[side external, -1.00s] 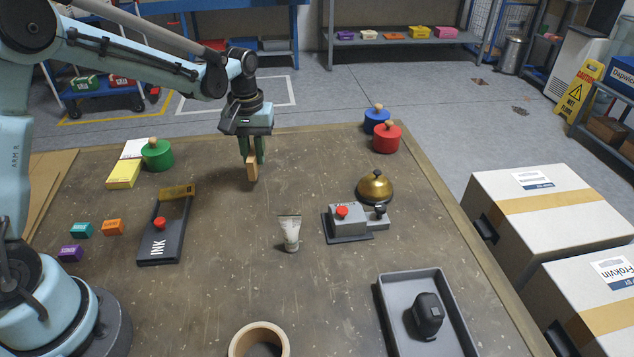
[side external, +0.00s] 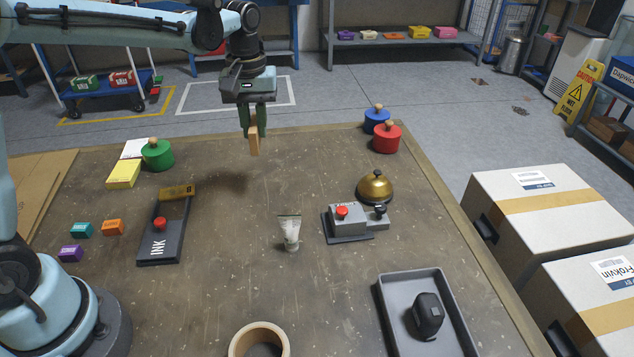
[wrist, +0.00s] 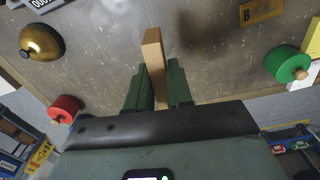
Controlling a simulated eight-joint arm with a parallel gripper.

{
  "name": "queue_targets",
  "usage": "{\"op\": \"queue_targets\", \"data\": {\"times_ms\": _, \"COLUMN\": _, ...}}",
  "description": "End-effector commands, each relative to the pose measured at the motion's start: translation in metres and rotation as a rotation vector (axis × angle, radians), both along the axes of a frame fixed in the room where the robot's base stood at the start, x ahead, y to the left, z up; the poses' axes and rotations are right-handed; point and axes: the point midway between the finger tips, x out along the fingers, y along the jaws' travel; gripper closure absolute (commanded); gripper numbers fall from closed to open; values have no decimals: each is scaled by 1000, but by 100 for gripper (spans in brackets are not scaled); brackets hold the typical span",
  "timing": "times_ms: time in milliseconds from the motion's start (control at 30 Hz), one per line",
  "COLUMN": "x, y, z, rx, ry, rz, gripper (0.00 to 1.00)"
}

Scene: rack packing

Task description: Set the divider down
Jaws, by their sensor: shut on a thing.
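The divider is a thin, light-wood slat (side external: 254,141). My gripper (side external: 253,126) is shut on it with green fingers and holds it above the far part of the table (side external: 225,240). The slat hangs roughly upright and looks clear of the tabletop. In the wrist view the slat (wrist: 153,55) sticks out from between the two green fingers (wrist: 158,85). Its upper end is hidden between the fingers.
A green lidded pot (side external: 157,155) and yellow block (side external: 123,174) stand left of the gripper. Red (side external: 387,139) and blue pots are at the far right. Table below the slat is clear.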

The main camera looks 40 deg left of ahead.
Motion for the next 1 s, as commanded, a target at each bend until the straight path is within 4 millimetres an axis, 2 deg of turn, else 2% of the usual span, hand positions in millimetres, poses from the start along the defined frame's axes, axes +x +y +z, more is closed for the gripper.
{"op": "queue_targets", "data": {"times_ms": 33, "x": 7, "y": 24, "z": 0, "rx": 0, "ry": 0, "rz": 28, "gripper": 100}}
{"op": "queue_targets", "data": {"times_ms": 100, "x": 13, "y": 51, "z": 0, "rx": 1, "ry": 1, "rz": 49, "gripper": 100}}
{"op": "queue_targets", "data": {"times_ms": 233, "x": 18, "y": 90, "z": 0, "rx": 1, "ry": 1, "rz": 79, "gripper": 100}}
{"op": "queue_targets", "data": {"times_ms": 467, "x": 20, "y": 126, "z": -5, "rx": 2, "ry": 1, "rz": 100, "gripper": 100}}
{"op": "queue_targets", "data": {"times_ms": 900, "x": 21, "y": 212, "z": -57, "rx": 1, "ry": 1, "rz": 101, "gripper": 100}}
{"op": "queue_targets", "data": {"times_ms": 1000, "x": 21, "y": 226, "z": -65, "rx": 1, "ry": 1, "rz": 100, "gripper": 100}}
